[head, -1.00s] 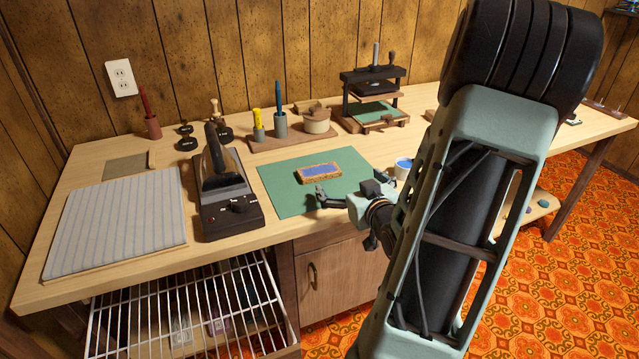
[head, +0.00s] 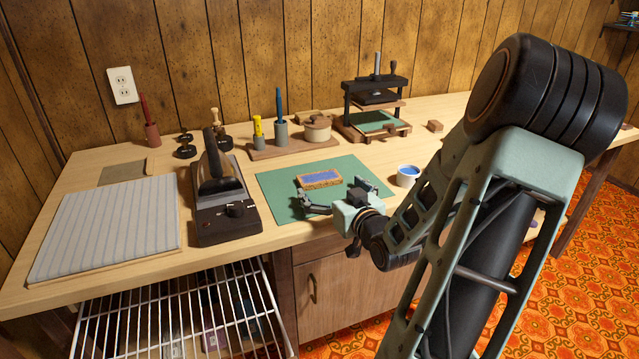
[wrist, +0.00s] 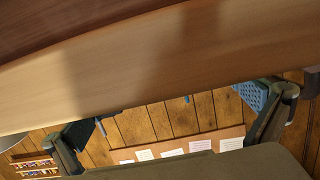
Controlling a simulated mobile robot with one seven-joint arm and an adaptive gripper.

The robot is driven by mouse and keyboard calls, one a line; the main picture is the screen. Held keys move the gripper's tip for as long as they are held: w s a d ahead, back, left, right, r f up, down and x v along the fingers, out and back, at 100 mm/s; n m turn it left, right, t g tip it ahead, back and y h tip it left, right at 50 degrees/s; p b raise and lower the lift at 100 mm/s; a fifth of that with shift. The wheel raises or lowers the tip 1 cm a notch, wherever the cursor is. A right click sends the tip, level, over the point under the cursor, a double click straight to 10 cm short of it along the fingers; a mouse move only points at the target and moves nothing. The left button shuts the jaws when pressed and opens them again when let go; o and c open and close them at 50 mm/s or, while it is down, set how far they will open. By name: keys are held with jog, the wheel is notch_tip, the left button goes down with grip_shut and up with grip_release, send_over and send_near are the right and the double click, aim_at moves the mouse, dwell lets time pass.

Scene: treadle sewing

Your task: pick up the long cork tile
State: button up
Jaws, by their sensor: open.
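The cork tile (head: 320,180), a small block with speckled brown edges and a blue top, lies flat on the green mat (head: 275,183). My gripper (head: 340,193) is open and empty at the near side of the tile in the head view, fingers spread and pointing toward the back of the bench. It looks slightly above the mat; its exact height and whether it touches the tile cannot be told. In the wrist view, my gripper's two fingers (wrist: 172,108) are wide apart, with a wooden surface across the top. The tile cannot be made out there.
A black-based iron-like device (head: 225,205) stands left of the mat. A white cup with blue contents (head: 407,175) is close right of it. A wooden rack (head: 292,147) with pots and a press (head: 374,110) stand behind. A striped pad (head: 105,230) lies far left.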

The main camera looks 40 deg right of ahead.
aim_at(321, 179)
jog(key=x, duration=0.2)
jog(key=b+x, duration=0.1)
jog(key=x, duration=0.1)
jog(key=shift+w+a+r, duration=0.15)
jog(key=shift+w+a, duration=0.05)
jog(key=shift+w, duration=0.05)
jog(key=shift+c, duration=0.4)
jog(key=c, duration=0.9)
